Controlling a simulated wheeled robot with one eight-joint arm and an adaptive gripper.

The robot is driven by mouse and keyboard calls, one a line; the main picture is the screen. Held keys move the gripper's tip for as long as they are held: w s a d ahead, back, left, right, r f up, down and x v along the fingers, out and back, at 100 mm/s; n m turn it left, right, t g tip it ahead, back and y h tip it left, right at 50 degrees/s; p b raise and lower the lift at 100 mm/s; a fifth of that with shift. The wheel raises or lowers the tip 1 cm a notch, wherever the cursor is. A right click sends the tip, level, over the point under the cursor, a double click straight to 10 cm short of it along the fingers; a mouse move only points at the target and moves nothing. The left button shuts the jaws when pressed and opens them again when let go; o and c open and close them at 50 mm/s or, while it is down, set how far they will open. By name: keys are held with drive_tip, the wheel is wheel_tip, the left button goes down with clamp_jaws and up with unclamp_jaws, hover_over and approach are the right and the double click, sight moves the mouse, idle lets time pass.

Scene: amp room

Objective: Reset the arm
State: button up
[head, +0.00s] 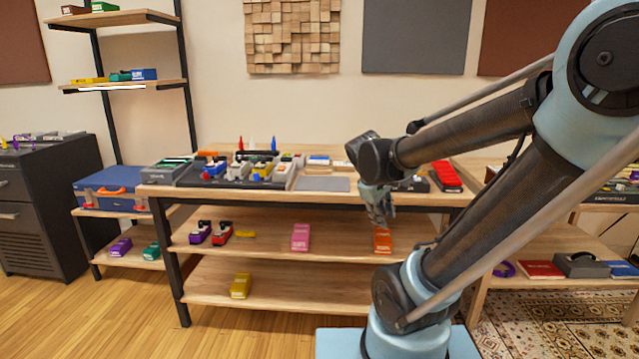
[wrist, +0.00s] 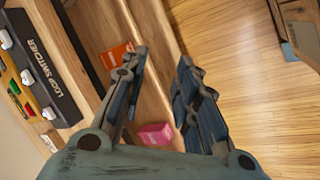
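My gripper (head: 379,213) hangs in front of the right part of the wooden workbench (head: 420,199), fingers pointing down. A pink box (head: 301,237) stands farther left on that shelf and shows between the finger bases in the wrist view (wrist: 155,133).
The bench top carries a pedalboard (head: 215,181), a grey pad (head: 322,184) and a red pedal (head: 446,176). A yellow box (head: 240,286) is on the low shelf. A blue case (head: 107,188) stands left. The wooden floor (head: 110,310) in front is clear.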

drive_tip(key=s+f+m+g+y, duration=0.1)
drive_tip(key=s+f+m, duration=0.2)
drive_tip(key=s, duration=0.4)
drive_tip(key=s+f+m+y, duration=0.2)
drive_tip(key=s+f+m, duration=0.2)
drive_tip(key=s, duration=0.3)
drive_tip(key=shift+d+m+g+y, duration=0.2)
drive_tip(key=shift+m+g+y, duration=0.15)
drive_tip(key=shift+m, duration=0.55)
drive_tip(key=shift+w+f, duration=0.2)
drive_tip(key=shift+w, duration=0.2)
